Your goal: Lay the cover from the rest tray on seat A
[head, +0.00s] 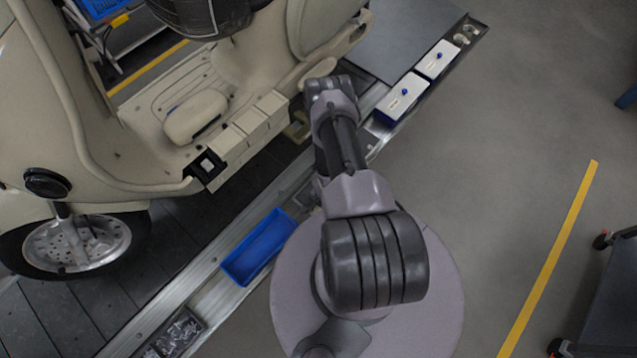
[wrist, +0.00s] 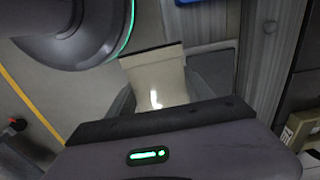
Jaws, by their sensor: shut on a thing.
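The cover (wrist: 155,88) is a cream plate with a dark far edge in the wrist view. My gripper (wrist: 165,66) is shut on it, with a dark finger on each side. In the head view my arm hides most of the gripper and I cannot clearly make out the cover. A blue tray (head: 240,266), which looks empty, lies on the conveyor's side rail. A dark open socket (head: 207,167) with a pale square inside is at the front end of the row along the scooter's footboard edge. No seat letter is readable.
Cream blocks (head: 246,124) line the edge of the cream scooter (head: 130,140). White-topped blue boxes (head: 403,96) stand on the rail behind my arm. A bin of small metal parts (head: 175,337) is at the front. The grey floor at right is mostly clear.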

